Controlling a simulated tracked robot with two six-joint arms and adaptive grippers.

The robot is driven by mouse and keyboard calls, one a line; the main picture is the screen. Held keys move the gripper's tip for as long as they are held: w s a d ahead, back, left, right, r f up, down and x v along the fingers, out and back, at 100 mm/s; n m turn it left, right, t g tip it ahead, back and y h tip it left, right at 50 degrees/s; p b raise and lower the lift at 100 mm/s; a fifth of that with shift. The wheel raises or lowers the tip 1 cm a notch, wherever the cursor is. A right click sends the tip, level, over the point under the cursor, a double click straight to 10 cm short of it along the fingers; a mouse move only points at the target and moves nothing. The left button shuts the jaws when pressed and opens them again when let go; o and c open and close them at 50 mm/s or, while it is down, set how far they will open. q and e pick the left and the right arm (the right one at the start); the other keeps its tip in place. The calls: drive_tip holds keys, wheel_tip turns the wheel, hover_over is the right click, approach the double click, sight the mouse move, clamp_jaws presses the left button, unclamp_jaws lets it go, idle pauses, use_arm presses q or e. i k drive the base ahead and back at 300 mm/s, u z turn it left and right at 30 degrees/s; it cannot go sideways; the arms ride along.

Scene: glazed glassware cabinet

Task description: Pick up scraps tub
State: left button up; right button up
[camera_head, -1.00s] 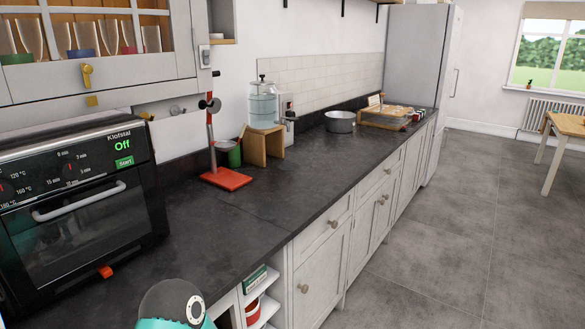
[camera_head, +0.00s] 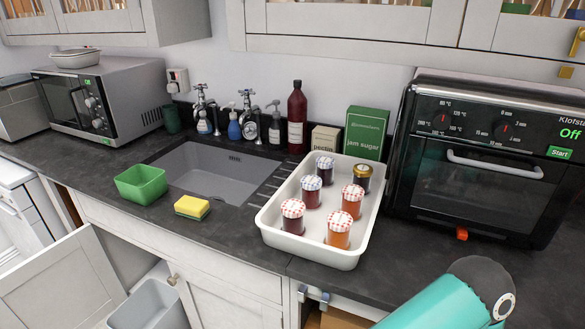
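A small open green tub (camera_head: 141,184), the likely scraps tub, stands upright on the dark worktop near its front edge, left of the sink. Its visible inside looks empty, though part of its floor is hidden by the near wall. A teal link of one of my arms shows at the bottom right, far from the tub. Neither of my grippers is in view.
A sink (camera_head: 222,174) lies behind the tub, with a yellow-green sponge (camera_head: 192,207) to its right. A white tray (camera_head: 268,231) holds several jars. Below, a cupboard door (camera_head: 62,281) stands open beside a grey bin (camera_head: 150,304). A microwave (camera_head: 130,92) stands behind left.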

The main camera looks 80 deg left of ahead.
sight(141, 184)
drive_tip(key=i, duration=0.25)
drive_tip(key=u, duration=2.9)
drive_tip(key=i, duration=0.25)
drive_tip(key=u, duration=1.6)
drive_tip(key=k, duration=0.5)
drive_tip(key=u, duration=0.45)
drive_tip(key=i, duration=1.6)
drive_tip(key=z, duration=0.45)
